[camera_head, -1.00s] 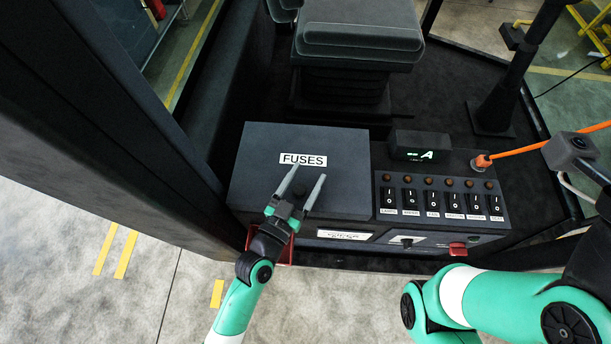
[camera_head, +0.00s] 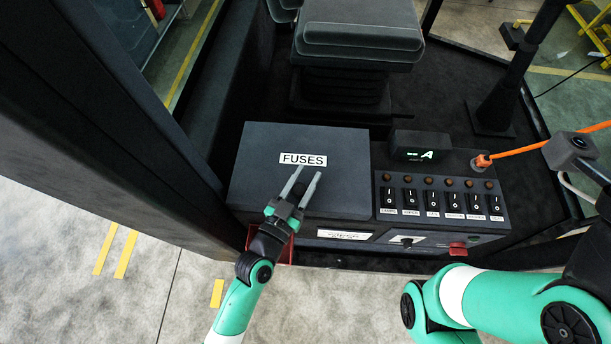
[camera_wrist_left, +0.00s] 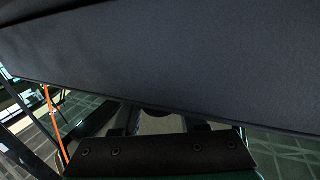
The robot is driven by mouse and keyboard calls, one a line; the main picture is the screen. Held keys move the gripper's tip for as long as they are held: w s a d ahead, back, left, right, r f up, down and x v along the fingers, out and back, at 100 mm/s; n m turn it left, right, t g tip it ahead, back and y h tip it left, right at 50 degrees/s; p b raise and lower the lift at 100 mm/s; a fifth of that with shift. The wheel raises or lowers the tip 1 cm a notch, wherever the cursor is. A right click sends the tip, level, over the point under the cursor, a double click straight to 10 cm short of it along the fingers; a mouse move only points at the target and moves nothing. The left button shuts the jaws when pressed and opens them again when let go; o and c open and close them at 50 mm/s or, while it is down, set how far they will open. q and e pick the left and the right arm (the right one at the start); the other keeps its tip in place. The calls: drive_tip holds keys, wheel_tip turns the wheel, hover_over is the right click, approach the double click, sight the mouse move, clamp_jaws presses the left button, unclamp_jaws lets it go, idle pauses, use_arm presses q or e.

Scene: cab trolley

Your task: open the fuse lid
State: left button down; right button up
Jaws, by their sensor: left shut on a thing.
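The fuse lid (camera_head: 262,180) is a flat dark grey cover labelled FUSES (camera_head: 303,159) on the console's left part. It lies flat and looks closed. My left gripper (camera_head: 308,174) reaches over its front edge from below, its two grey fingers close together just below the label. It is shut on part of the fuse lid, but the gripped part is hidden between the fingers. In the left wrist view a large dark panel (camera_wrist_left: 190,60) fills the upper part, and the fingertips cannot be made out. My right gripper is outside the views.
Right of the lid are a row of labelled switches (camera_head: 432,201), a small display (camera_head: 420,146) and an orange cable (camera_head: 520,150). A seat (camera_head: 358,45) stands behind. A dark cab pillar (camera_head: 115,85) rises on the left. A red bracket (camera_head: 288,250) shows beside my left wrist.

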sight(306, 172)
use_arm(q)
drive_tip(key=shift+r, duration=0.1)
idle(0.7)
drive_tip(key=r+p, duration=0.1)
drive_tip(key=p, duration=0.2)
drive_tip(key=r+g+p, duration=0.1)
drive_tip(key=r+p, duration=0.1)
drive_tip(key=p, duration=0.2)
drive_tip(key=w+r+g+p, duration=0.1)
drive_tip(key=r+p, duration=0.1)
drive_tip(key=p, duration=0.2)
drive_tip(key=shift+n+y, duration=0.3)
drive_tip(key=shift+n, duration=0.1)
drive_tip(key=w+r+n+g+y+p, duration=0.1)
drive_tip(key=w+r+g+p, duration=0.3)
drive_tip(key=shift+r, duration=0.35)
